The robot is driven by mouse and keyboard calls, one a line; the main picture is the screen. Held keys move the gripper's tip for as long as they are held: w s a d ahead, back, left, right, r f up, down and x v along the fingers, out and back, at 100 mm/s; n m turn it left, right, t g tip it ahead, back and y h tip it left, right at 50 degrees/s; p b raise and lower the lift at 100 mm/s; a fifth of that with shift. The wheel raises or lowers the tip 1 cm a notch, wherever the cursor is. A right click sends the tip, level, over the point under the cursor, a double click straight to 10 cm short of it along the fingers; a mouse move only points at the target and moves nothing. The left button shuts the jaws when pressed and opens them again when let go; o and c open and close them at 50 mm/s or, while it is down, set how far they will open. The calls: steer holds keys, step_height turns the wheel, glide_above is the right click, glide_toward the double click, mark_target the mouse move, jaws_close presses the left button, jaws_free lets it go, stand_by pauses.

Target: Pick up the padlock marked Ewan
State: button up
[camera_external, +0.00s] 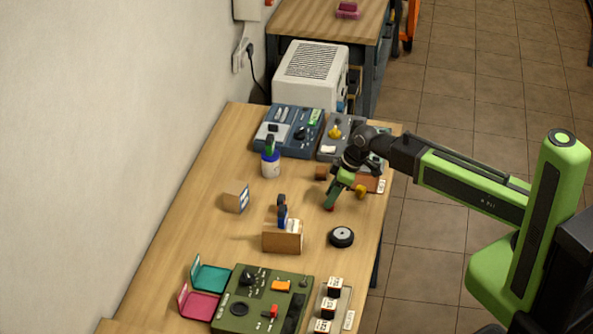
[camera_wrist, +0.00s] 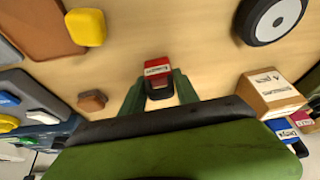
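A red padlock (camera_wrist: 158,68) with a white label and a dark shackle is between the two green fingers of my gripper (camera_wrist: 160,88) in the wrist view. The label's writing is too small to read surely. The fingers stand close on either side of it; whether they press on it I cannot tell. In the external view my gripper (camera_external: 333,196) points down low over the table, with the red padlock (camera_external: 329,208) at its tips. Whether the padlock touches the table is unclear.
A black wheel (camera_external: 342,237) and a wooden block (camera_external: 282,238) with a blue item stand nearby. A yellow piece (camera_external: 361,191) is by a brown pad. Several labelled items (camera_external: 333,287) stand beside a green panel (camera_external: 262,300). Grey-blue devices (camera_external: 290,132) are at the back.

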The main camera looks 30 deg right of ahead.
jaws_close()
steer(key=shift+r, duration=0.1)
steer(key=shift+r+p, duration=0.25)
steer(key=shift+p, duration=0.1)
step_height(320, 180, up, 4)
steer(key=p, duration=0.3)
steer(key=shift+f+p, duration=0.15)
steer(key=shift+p, duration=0.2)
steer(key=s+d+r+p, duration=0.1)
steer(key=d+r+p, duration=0.5)
steer(key=d, duration=0.5)
steer(key=shift+s+d+r+p, duration=0.15)
steer(key=shift+d+r+p, duration=0.15)
